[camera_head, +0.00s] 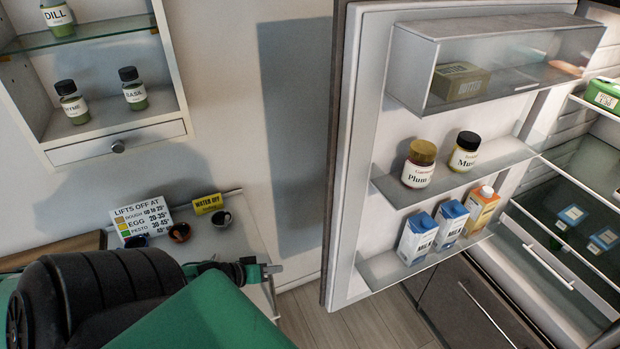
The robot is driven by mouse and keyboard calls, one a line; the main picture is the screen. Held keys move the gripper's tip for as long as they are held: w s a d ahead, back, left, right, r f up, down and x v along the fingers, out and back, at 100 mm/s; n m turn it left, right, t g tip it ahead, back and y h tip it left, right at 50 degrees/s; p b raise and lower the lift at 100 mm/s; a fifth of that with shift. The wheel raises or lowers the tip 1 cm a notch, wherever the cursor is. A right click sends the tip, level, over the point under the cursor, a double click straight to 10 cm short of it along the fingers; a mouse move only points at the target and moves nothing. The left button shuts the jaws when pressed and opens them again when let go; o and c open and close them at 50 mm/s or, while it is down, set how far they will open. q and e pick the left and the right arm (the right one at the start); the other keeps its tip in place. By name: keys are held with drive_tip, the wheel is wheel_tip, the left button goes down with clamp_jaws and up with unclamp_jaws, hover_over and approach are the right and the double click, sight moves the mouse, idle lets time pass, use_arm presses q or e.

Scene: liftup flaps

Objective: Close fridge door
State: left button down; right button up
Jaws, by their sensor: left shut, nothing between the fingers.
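The fridge door (349,240) stands wide open on the right half of the head view, with its inner side facing me. Its racks hold a butter box (460,82), a plum jar (419,163), a mustard jar (465,151), and milk and juice cartons (451,222). The fridge interior (570,165) shows at the far right. My left gripper (272,268) is at the lower middle, left of the door and apart from it. It looks small and is partly hidden behind my arm; it is shut and empty. My right gripper is out of view.
A white wall shelf (120,130) with spice jars hangs at the upper left. Below it is a low white table (245,232) with cups and small signs, close to my left arm. Bare wooden floor (345,328) lies below the door.

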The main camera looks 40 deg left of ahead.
sight(328, 203)
use_arm(q)
drive_tip(key=w+d+r+n+t+h, duration=0.1)
drive_tip(key=w+r+n+h, duration=0.2)
drive_tip(key=r, duration=0.8)
drive_tip(key=w+r+n+t+h, duration=0.1)
drive_tip(key=w+r+t+h, duration=0.3)
drive_tip(key=r, duration=0.6)
drive_tip(key=shift+w+d+r+g+h+b, duration=0.15)
drive_tip(key=shift+w+d+g+b, duration=0.3)
drive_tip(key=shift+w+d, duration=0.65)
drive_tip(key=shift+w+d+g+h+b, duration=0.1)
drive_tip(key=shift+w+d+g+b, duration=0.35)
drive_tip(key=shift+w+d, duration=0.6)
drive_tip(key=shift+w+d+r+g+h+b, duration=0.15)
drive_tip(key=shift+w+d+g+b, duration=0.15)
drive_tip(key=shift+w+d+b, duration=0.75)
drive_tip(key=shift+w+a+f+p, duration=0.1)
drive_tip(key=shift+w+a+p, duration=0.2)
drive_tip(key=shift+p, duration=0.2)
drive_tip(key=shift+d, duration=0.15)
